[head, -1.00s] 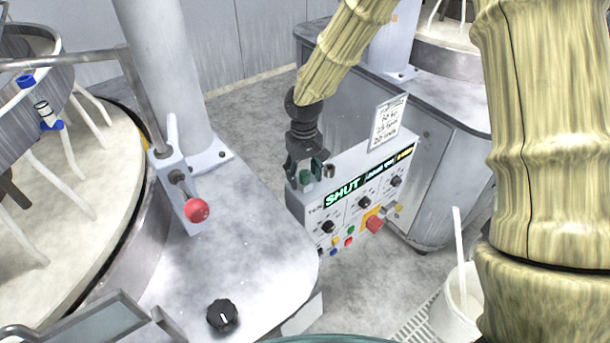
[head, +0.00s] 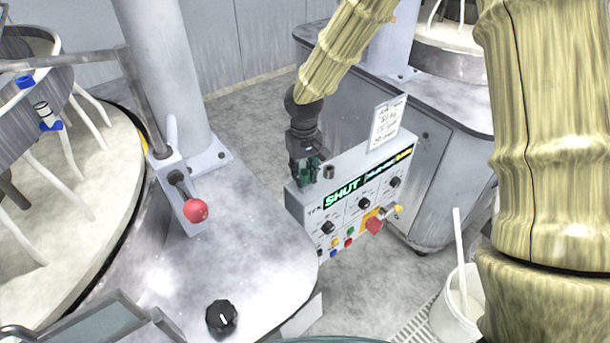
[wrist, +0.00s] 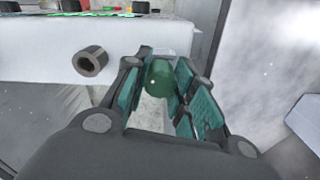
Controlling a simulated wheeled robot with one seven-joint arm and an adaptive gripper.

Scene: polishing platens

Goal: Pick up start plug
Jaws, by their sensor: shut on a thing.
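The start plug (wrist: 159,78) is a dark green rounded piece between the finger pads in the wrist view. My gripper (head: 306,172) is shut on it at the left end of the control box's top. In the head view the fingers mostly hide the plug. Whether it still touches the box top cannot be told. A short hollow grey socket (wrist: 90,61) stands beside the fingers in the wrist view. It also shows just right of my gripper in the head view (head: 329,172).
The control box (head: 305,210) has a lit "SHUT" display, knobs and coloured buttons. A paper card (head: 387,123) stands on its back right. A red-knobbed lever (head: 196,210) and a metal column (head: 165,70) are to the left. A white bucket (head: 455,310) stands lower right.

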